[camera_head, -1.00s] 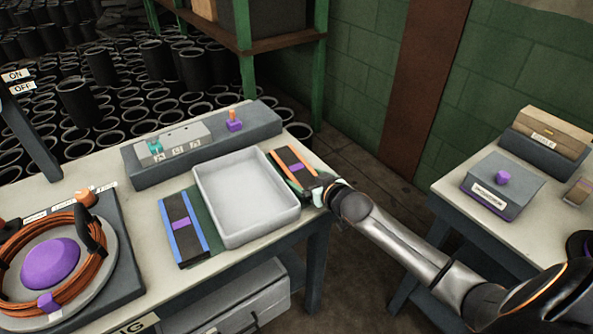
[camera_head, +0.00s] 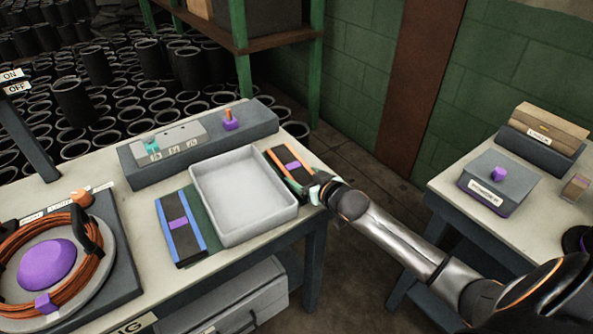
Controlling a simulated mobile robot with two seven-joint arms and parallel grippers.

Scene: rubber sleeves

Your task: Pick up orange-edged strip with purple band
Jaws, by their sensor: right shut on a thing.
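The orange-edged strip with a purple band (camera_head: 291,166) is dark with orange long edges. It is at the right end of the table, just right of the white tray. My right gripper (camera_head: 315,188) is at the strip's near end and is shut on it; the fingertips are small and partly hidden by my wrist. I cannot tell whether the strip is clear of the table. My left gripper is not in view.
The white tray (camera_head: 247,231) is empty. A blue-edged strip with a purple band (camera_head: 181,229) lies left of it. A grey block with a teal switch (camera_head: 258,127) stands behind. A coil of orange cable (camera_head: 91,268) is at the left. A second table (camera_head: 437,183) stands right.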

